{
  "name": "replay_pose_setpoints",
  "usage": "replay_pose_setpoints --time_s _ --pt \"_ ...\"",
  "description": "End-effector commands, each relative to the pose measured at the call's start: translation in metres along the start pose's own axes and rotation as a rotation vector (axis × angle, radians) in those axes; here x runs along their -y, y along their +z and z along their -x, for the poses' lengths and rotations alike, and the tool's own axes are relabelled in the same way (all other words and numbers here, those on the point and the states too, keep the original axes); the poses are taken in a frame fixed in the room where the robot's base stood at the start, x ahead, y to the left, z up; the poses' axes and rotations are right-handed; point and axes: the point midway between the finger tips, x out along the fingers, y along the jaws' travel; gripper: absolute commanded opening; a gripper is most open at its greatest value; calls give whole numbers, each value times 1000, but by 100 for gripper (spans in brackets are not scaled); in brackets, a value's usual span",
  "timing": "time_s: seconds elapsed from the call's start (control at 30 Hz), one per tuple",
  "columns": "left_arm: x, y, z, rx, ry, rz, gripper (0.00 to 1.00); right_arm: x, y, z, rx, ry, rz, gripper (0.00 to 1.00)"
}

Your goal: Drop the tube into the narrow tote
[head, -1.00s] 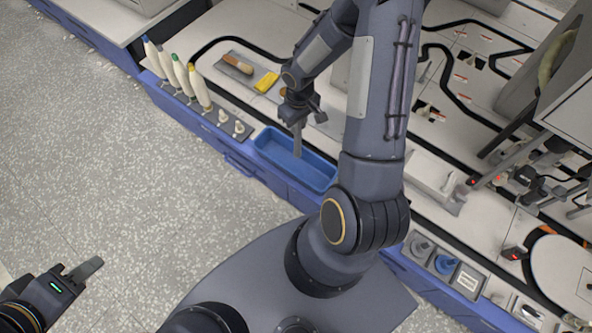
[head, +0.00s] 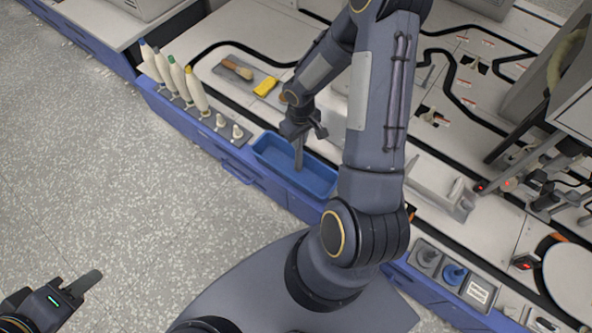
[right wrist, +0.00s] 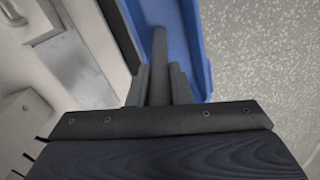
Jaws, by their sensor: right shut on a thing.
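The narrow tote is a long blue open tray (head: 318,182) at the front edge of the bench in the head view. It also shows as a blue strip in the right wrist view (right wrist: 184,35). My right gripper (head: 302,134) is over the tote, shut on a dark grey tube (head: 299,157). The tube points down and its lower end appears over or within the tote; I cannot tell its height. In the right wrist view the tube (right wrist: 159,48) stands between the two fingers (right wrist: 159,85). My left gripper (head: 80,290) is low at the left, over the floor, its jaw gap unclear.
A grey holder (head: 440,266) with a blue knob is at the right. Open floor (head: 130,190) lies in front.

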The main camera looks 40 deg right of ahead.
Motion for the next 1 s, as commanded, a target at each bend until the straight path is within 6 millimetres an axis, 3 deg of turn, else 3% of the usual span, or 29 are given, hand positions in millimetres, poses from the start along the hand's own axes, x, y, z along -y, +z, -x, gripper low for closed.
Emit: replay_pose_setpoints --time_s 0.03,0.2,0.53,1.0 --pt "0 0 0 0 0 0 36 0 0 0 0 0 0 22" --pt "0 0 0 0 0 0 36 0 0 0 0 0 0 44" --pt "-1 -1 2 0 0 0 36 0 0 6 -2 1 -1 44" --pt "-9 -10 20 0 0 0 36 0 0 74 -2 1 0 44"
